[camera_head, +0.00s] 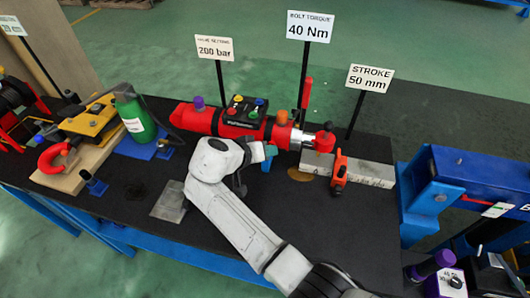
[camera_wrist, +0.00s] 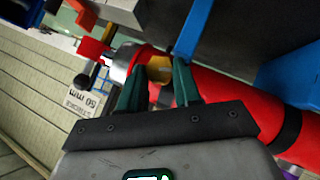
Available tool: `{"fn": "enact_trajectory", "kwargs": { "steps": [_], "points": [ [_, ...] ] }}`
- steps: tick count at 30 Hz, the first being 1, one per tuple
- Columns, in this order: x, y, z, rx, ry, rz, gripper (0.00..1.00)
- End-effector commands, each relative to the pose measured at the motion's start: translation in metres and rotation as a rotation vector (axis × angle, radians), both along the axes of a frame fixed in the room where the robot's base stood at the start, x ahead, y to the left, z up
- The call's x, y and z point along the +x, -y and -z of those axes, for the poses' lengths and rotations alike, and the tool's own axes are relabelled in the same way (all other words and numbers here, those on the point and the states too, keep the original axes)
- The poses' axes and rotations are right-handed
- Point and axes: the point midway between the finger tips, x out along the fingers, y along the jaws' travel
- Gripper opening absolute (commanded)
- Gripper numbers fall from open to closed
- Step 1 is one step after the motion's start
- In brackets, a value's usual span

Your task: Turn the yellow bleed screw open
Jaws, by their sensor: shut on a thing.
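The red cylinder (camera_head: 190,117) lies across the dark bench top, and its red body also fills the right of the wrist view (camera_wrist: 225,95). My gripper (camera_head: 270,151) is at the cylinder's near side in the head view. In the wrist view my gripper's (camera_wrist: 158,75) two teal fingers are shut on the yellow bleed screw (camera_wrist: 158,67), which shows between their tips near the cylinder's silver end. The fingers hide its sides, and its turned angle cannot be told. In the head view the screw is hidden behind my gripper.
A grey bar (camera_head: 370,173) with an orange clamp (camera_head: 340,168) lies right. A green bottle (camera_head: 131,112) stands left.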

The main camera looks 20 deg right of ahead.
Motion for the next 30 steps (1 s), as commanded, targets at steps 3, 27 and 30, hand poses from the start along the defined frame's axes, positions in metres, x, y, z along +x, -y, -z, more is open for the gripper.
{"fn": "enact_trajectory", "kwargs": {
  "steps": [3,27,30],
  "points": [
    [-0.0006,0.0004,0.0019,-0.003,-0.006,0.000,0.02],
    [-0.0004,-0.0008,0.0002,-0.002,-0.002,-0.001,0.58],
    [-0.0020,-0.0056,-0.0033,-0.002,-0.001,-0.002,0.58]
  ]
}}
